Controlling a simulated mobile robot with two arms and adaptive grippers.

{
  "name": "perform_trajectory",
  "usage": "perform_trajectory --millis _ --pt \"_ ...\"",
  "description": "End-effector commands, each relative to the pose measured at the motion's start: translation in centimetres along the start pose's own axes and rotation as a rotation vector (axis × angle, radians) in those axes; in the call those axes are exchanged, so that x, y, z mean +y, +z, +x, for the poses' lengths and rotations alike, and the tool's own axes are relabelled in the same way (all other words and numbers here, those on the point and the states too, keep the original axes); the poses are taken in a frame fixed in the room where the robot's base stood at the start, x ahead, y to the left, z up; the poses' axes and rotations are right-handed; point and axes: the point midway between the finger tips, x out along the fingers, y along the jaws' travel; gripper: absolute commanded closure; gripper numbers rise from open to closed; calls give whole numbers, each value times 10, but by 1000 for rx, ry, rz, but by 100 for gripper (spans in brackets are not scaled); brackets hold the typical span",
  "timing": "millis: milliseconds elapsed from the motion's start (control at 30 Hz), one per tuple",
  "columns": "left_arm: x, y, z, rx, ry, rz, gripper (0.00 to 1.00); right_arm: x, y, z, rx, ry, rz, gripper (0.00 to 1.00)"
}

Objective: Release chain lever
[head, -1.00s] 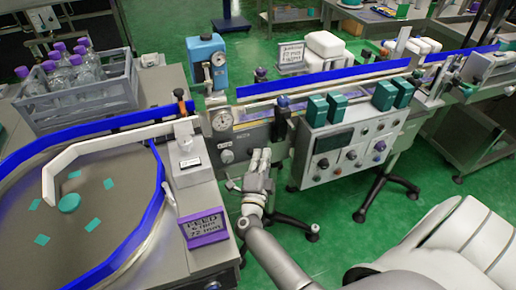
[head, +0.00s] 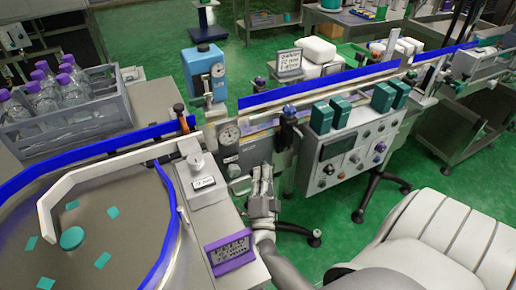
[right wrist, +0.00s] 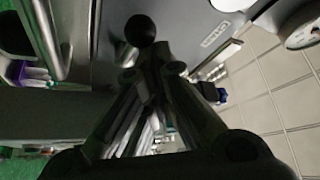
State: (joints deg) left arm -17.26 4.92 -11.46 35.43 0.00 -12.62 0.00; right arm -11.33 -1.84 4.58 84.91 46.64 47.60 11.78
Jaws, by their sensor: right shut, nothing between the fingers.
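My right gripper (head: 262,172) is shut and empty, in front of the grey machine front below the round dial gauge (head: 228,134). In the right wrist view the same gripper (right wrist: 150,58) points at a grey panel. A black ball knob (right wrist: 140,30) shows at its fingertips; it looks like the end of a lever. The knob is not between the fingers, and I cannot tell whether they touch it. The lever's shaft is hidden, and I cannot pick the knob out in the head view. My left gripper is not in view.
A turntable (head: 120,230) with teal pieces lies at the left, beside a purple-framed display (head: 231,251). A control box (head: 350,150) with knobs stands right of my gripper. A bottle crate (head: 60,130) stands upper left.

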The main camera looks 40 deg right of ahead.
Motion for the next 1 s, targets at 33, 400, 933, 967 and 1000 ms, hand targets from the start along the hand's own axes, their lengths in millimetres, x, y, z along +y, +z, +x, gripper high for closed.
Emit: perform_trajectory --millis 33,400,933,967,1000 --pt "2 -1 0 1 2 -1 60 1 0 -1 -3 -5 -8 100" --pt "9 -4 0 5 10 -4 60 1 -1 -2 -2 -14 -22 100" --pt "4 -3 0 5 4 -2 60 -23 -16 6 3 -14 -19 100" --pt "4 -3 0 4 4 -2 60 -27 -19 7 2 -13 -18 100" --pt "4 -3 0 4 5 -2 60 -33 -22 9 4 -13 -18 100"
